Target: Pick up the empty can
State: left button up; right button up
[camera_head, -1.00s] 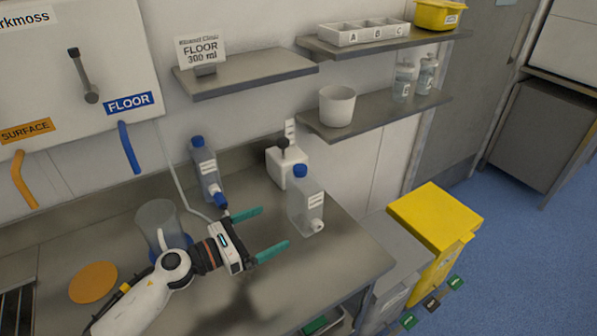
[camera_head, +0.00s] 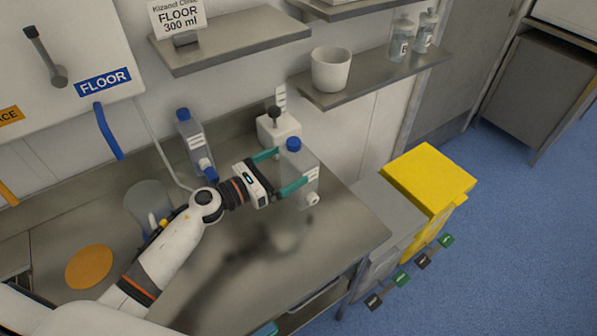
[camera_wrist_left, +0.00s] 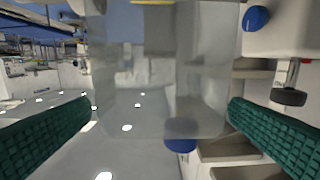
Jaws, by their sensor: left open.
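The clear, empty-looking can (camera_head: 308,163) with a blue cap and a white label stands near the right end of the steel counter. My left gripper (camera_head: 291,168) is open, with its teal fingers on either side of this can. In the left wrist view, the see-through can body (camera_wrist_left: 165,70) fills the space between the two green fingers (camera_wrist_left: 165,125), with some gap beside it. Whether the fingers touch it cannot be told. A second can with a blue cap and bluish contents (camera_head: 190,140) stands further left. My right gripper is out of view.
A white container with a dark knob (camera_head: 277,130) stands just behind the can. A clear jug (camera_head: 147,203) and an orange disc (camera_head: 89,267) are to the left. A shelf with a white cup (camera_head: 331,69) hangs above. A yellow bin (camera_head: 428,180) stands right of the counter.

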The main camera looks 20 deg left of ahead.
aim_at(299, 160)
pick_arm(q)
jog(key=p+x, duration=0.1)
jog(key=x, duration=0.2)
jog(key=shift+w+d, duration=0.2)
jog(key=shift+w, duration=0.1)
jog(key=shift+w+d+f+p, duration=0.1)
jog(key=shift+w+d+p, duration=0.2)
jog(key=shift+w, duration=0.15)
jog(key=shift+s, duration=0.1)
jog(key=shift+c, duration=1.1)
jog(key=c, duration=0.9)
